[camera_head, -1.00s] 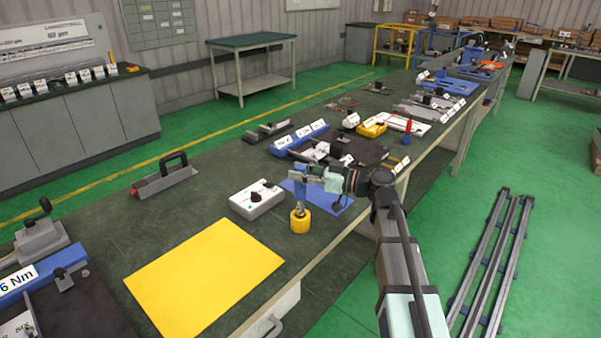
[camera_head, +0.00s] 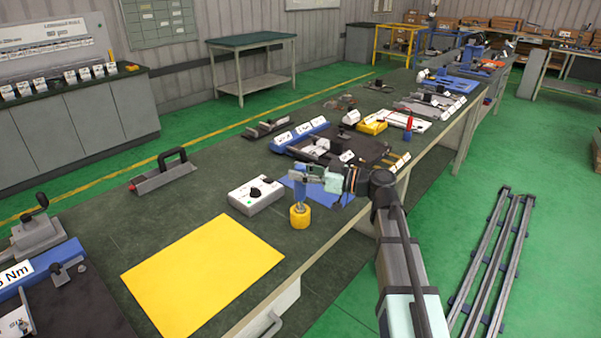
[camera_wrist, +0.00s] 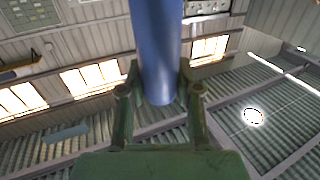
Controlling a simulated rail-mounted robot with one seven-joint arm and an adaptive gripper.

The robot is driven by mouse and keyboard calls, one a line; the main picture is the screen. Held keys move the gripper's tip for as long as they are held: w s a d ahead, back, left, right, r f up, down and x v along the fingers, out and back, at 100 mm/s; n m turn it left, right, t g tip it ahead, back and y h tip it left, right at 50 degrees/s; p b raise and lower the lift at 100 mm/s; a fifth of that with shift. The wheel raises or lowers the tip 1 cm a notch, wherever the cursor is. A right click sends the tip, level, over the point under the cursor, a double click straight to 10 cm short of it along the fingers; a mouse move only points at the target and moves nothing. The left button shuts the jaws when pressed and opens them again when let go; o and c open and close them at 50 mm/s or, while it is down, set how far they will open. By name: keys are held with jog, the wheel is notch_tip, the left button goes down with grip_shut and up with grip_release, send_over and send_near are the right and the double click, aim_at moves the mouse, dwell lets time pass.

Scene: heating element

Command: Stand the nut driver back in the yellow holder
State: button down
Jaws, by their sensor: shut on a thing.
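The nut driver has a blue handle (camera_head: 299,188) and stands about upright at the bench's front edge. My gripper (camera_head: 305,175) is shut on it from the right, and its fingers stand on either side of the blue handle (camera_wrist: 157,50) in the wrist view. The round yellow holder (camera_head: 300,217) is directly below the nut driver on the dark bench top. A short grey shaft shows between handle and holder. I cannot tell how far the lower end sits inside the holder.
A white box with a black knob (camera_head: 256,196) stands close left of the holder. A blue mat (camera_head: 322,192) lies behind it, partly hidden by my gripper. A yellow sheet (camera_head: 203,272) lies in front to the left.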

aim_at(301, 184)
jog(key=shift+f+b, duration=1.95)
jog(key=shift+b, duration=0.25)
jog(key=c, duration=0.7)
grip_release()
jog(key=shift+d, duration=0.1)
jog(key=v, duration=1.2)
jog(key=shift+r, duration=0.1)
